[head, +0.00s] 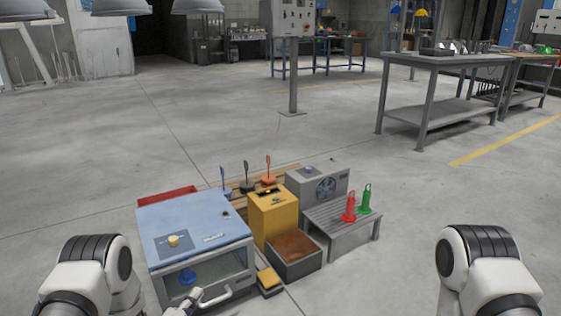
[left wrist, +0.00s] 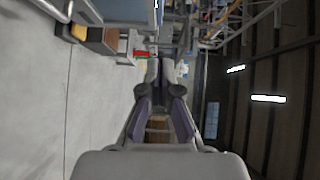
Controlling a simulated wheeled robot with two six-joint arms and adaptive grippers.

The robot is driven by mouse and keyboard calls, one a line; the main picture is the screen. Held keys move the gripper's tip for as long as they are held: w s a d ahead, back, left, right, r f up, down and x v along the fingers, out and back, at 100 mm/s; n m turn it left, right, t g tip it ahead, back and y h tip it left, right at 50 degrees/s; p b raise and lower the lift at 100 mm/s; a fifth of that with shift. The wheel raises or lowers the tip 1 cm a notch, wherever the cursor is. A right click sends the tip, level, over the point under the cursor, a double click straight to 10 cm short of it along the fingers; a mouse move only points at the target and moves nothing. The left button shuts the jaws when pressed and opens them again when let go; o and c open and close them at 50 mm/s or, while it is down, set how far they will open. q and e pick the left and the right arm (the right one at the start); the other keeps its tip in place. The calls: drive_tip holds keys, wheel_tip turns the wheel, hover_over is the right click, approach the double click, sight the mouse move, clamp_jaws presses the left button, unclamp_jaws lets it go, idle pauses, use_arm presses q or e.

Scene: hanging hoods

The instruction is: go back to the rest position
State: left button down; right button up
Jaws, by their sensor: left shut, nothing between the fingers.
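My left gripper (left wrist: 153,68) shows in the left wrist view with its two fingers close together and nothing between them. In the head view only a small part of it shows at the bottom edge, in front of the blue-topped cabinet (head: 197,222). My left arm comes in at the lower left and my right arm at the lower right. My right gripper is out of view.
A yellow box (head: 270,216), an open brown-filled bin (head: 296,268) and a grey slatted bench (head: 342,232) with red and green cone-shaped pieces stand beside the cabinet. A workbench (head: 440,62) stands further back. Open floor lies between.

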use_arm(q)
drive_tip(key=s+d+f+n+g+y+p, duration=0.15)
drive_tip(key=s+f+n+g, duration=0.25)
drive_tip(key=s+n+g, duration=1.05)
drive_tip(key=s+f+n+g+y, duration=0.35)
drive_tip(key=s+n, duration=0.25)
drive_tip(key=s, duration=1.8)
wheel_tip(320, 180, up, 37)
drive_tip(key=t+p, duration=0.1)
drive_tip(key=p, duration=3.6)
drive_tip(key=shift+w+a+r+h+p, duration=0.2)
drive_tip(key=shift+w+h+p, duration=0.1)
drive_tip(key=shift+w+h, duration=0.1)
